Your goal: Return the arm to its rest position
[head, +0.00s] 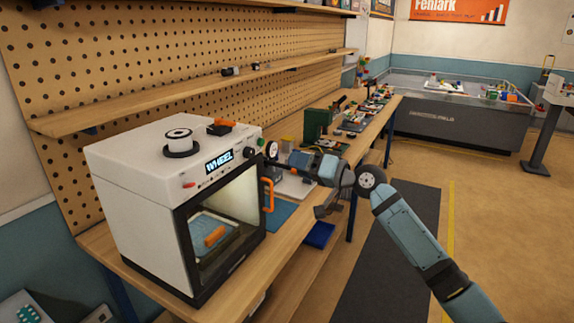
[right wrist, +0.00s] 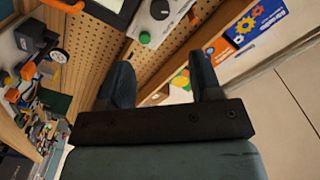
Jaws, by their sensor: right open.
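My right arm (head: 412,238) comes in from the lower right and bends at the elbow. Its forearm reaches left toward the right front edge of the white printer (head: 135,165). My right gripper (head: 278,160) is close to the printer's knob side, small and partly hard to make out there. In the right wrist view its two dark fingers (right wrist: 162,85) stand apart with nothing between them. The printer's panel with a dark knob (right wrist: 160,9) and green button shows beyond them. My left gripper is not in view.
The printer has an orange door handle (head: 267,195) and an orange piece (head: 214,236) inside. The wooden workbench (head: 393,103) runs back along the pegboard, crowded with small parts. A blue bin (head: 319,235) sits below the bench. Open floor (head: 510,220) lies to the right.

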